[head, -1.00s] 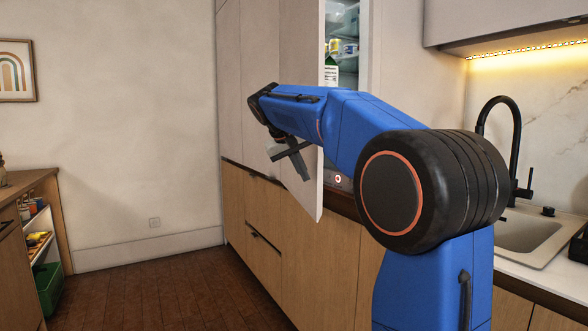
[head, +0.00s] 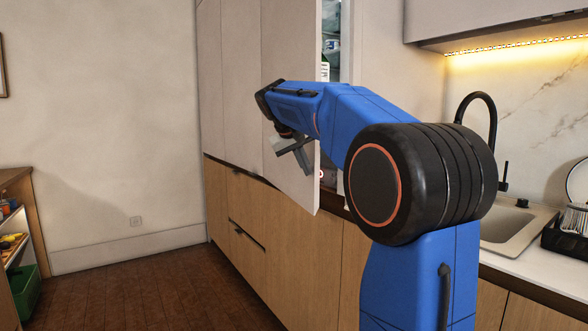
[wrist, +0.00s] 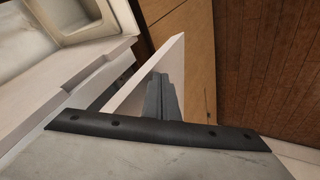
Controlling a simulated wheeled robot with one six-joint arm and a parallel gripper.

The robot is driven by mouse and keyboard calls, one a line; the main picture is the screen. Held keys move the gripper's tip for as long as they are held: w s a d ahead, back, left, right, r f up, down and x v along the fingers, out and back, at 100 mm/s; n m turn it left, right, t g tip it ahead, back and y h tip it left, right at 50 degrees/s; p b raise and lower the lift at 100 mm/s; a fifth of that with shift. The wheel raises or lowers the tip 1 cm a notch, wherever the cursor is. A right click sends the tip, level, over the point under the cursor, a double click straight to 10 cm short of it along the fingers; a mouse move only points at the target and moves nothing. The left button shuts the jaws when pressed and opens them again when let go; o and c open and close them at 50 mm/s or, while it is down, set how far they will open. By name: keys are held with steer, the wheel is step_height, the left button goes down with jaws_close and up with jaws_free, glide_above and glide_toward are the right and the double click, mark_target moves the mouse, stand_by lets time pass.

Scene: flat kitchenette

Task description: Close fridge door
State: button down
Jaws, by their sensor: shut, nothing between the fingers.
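The fridge door (head: 290,60) is a tall pale panel standing partly open in the head view. A narrow strip of the lit fridge interior (head: 331,45) with items on shelves shows past its right edge. My gripper (head: 302,158) is shut and empty, in front of the outer face of the door near its lower part. In the wrist view the fingers (wrist: 158,92) lie right alongside the pale door panel (wrist: 148,72). They look close to or against it; I cannot tell whether they touch. My arm hides part of the fridge opening.
Wooden lower cabinets (head: 290,255) run below the fridge. A sink (head: 515,228) with a black tap (head: 490,120) and a dish rack (head: 570,235) are on the right. A shelf unit with a green bin (head: 25,295) stands far left. The wooden floor (head: 150,290) between is clear.

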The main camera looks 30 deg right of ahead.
steer(key=s+d+n, duration=0.1)
steer(key=d, duration=1.1)
steer(key=shift+s+d+t, duration=0.2)
steer(key=shift+s+t, duration=0.05)
steer(key=shift+t, duration=0.15)
steer(key=shift+a, duration=0.15)
